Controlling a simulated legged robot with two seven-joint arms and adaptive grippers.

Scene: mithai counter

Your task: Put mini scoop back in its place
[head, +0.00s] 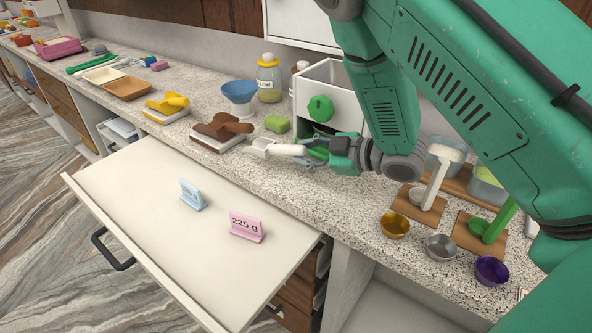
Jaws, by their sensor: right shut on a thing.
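My right gripper (318,153) is shut on the handle end of a small white scoop (272,148). The scoop points left, over the front part of the speckled counter, in front of a white box with a green knob (320,108). Whether the scoop touches the counter is hard to tell. Another white scoop (435,183) and a green scoop (494,226) stand on small wooden boards at the right. My left gripper is not in view.
A pulled-out white drawer top (140,205) holds a blue sign (192,195) and a pink "225 g" sign (246,227). Gold (395,225), silver (441,247) and purple (491,270) bowls line the front right. A blue funnel (239,97) and brown block (222,128) stand left.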

